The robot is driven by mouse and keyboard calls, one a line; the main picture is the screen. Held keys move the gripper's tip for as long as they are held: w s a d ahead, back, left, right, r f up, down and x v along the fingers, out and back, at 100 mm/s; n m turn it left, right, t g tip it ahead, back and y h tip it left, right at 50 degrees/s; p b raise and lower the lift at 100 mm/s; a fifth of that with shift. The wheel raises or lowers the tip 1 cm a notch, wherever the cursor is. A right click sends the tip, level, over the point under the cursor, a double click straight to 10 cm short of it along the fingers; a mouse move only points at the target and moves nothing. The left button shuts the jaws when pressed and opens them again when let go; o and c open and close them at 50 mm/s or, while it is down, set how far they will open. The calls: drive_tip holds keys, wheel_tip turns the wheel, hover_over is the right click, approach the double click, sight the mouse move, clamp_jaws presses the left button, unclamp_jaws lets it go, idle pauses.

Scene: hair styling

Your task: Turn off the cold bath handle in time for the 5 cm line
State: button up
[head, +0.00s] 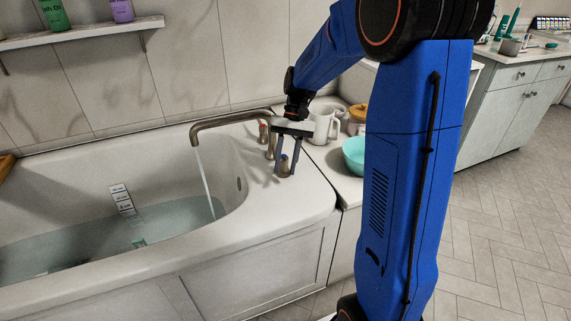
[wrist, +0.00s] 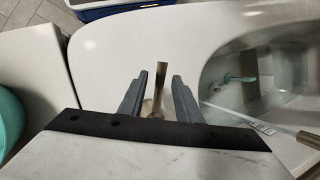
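The bath (head: 265,215) holds shallow water (head: 90,240). A bronze spout (head: 232,119) pours a thin stream (head: 205,180) into it; the spout's end also shows in the wrist view (wrist: 309,139). A marked level strip (head: 124,202) stands in the bath with its lower part in the water; its numbers are too small to read surely. My gripper (head: 286,170) points down over the bath's corner. Its fingers are apart on either side of a bronze handle (head: 284,164). In the wrist view, the handle's lever (wrist: 160,76) stands between the fingers with gaps on both sides.
Another tap handle (head: 264,134) with a reddish mark stands behind my gripper. A white pitcher (head: 322,123), a yellow-orange jar (head: 357,117) and a turquoise bowl (head: 354,154) stand close on the right. A small green thing (head: 138,242) is in the water. A shelf (head: 80,32) hangs above the bath.

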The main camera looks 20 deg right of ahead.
clamp_jaws()
drive_tip(key=shift+d, duration=0.1)
drive_tip(key=shift+s+d+n+g+h, duration=0.1)
drive_tip(key=shift+d+n+g+h, duration=0.3)
drive_tip(key=shift+n, duration=0.6)
drive_tip(key=shift+d+n+g+h, duration=0.1)
drive_tip(key=shift+d+n+h, duration=0.2)
drive_tip(key=shift+d+n, duration=0.5)
drive_tip(key=shift+a, duration=0.2)
unclamp_jaws()
drive_tip(key=shift+r, duration=0.1)
